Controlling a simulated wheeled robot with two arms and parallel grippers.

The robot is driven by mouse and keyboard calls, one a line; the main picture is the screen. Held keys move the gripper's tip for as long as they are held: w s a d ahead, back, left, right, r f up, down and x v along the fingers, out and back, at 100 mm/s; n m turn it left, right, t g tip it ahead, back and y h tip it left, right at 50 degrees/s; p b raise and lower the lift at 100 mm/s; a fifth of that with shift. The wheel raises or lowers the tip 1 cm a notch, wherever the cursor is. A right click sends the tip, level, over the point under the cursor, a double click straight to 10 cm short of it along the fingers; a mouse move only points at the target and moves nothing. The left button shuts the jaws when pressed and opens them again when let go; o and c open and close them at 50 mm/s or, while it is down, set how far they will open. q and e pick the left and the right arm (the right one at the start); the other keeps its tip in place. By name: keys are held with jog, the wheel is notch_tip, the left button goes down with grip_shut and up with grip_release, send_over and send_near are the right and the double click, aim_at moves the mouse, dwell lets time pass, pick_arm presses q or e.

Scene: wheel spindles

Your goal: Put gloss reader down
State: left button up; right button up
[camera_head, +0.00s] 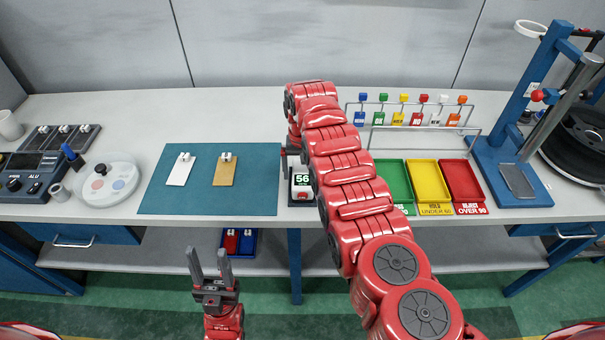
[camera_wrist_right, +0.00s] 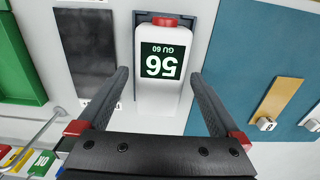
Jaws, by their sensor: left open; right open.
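In the right wrist view the reader (camera_wrist_right: 160,97) lies between the two fingers of my right gripper (camera_wrist_right: 160,78), which are spread with a gap on each side. The right arm hides part of the reader in the head view. My left gripper (camera_head: 211,268) is open and empty, in front of the bench's edge.
A blue mat (camera_head: 208,200) with a white and a tan panel lies left of the reader. Green (camera_head: 396,178), yellow (camera_head: 428,180) and red (camera_head: 461,180) trays stand right, behind them a rack of coloured tags (camera_head: 403,118). A dark tile (camera_wrist_right: 85,45) lies beside the reader.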

aim_at(302, 173)
notch_tip(302, 173, up, 8)
jog(key=b, duration=0.3)
jog(key=shift+w+f, duration=0.1)
jog(key=shift+f, duration=0.1)
jog(key=shift+r+p, duration=0.5)
jog(key=shift+r, duration=1)
